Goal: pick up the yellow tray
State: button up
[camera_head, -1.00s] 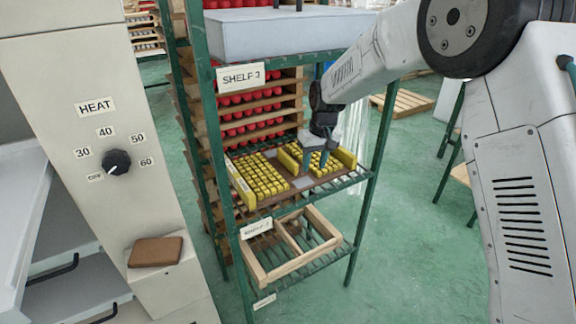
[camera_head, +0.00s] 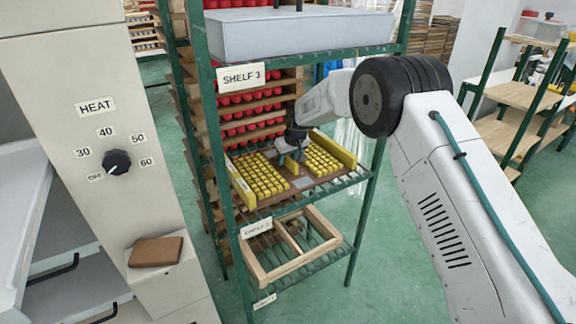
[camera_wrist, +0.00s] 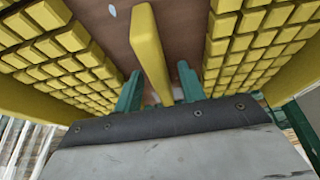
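The yellow tray (camera_head: 338,150) lies flat on the middle level of the green rack. It has yellow side walls, a brown base and two blocks of small yellow pieces. A yellow bar (camera_wrist: 150,45) runs between the two blocks in the wrist view. My gripper (camera_head: 291,157) is over the middle of the tray. In the wrist view its two green fingers (camera_wrist: 160,85) are apart, one on each side of the bar, with gaps visible. The head view does not show the fingertips clearly, and how deep they reach is hidden.
A grey box (camera_head: 290,35) fills the level above, close over my wrist. A wooden frame (camera_head: 290,248) lies on the level below. Green rack posts (camera_head: 368,210) stand at the sides. A heat panel (camera_head: 110,140) is at left, with a brown block (camera_head: 155,251) on its ledge.

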jog(key=shift+w+a+f, duration=0.1)
jog(key=shift+f, duration=0.05)
jog(key=shift+c, duration=0.3)
grip_shut()
dwell(1.0)
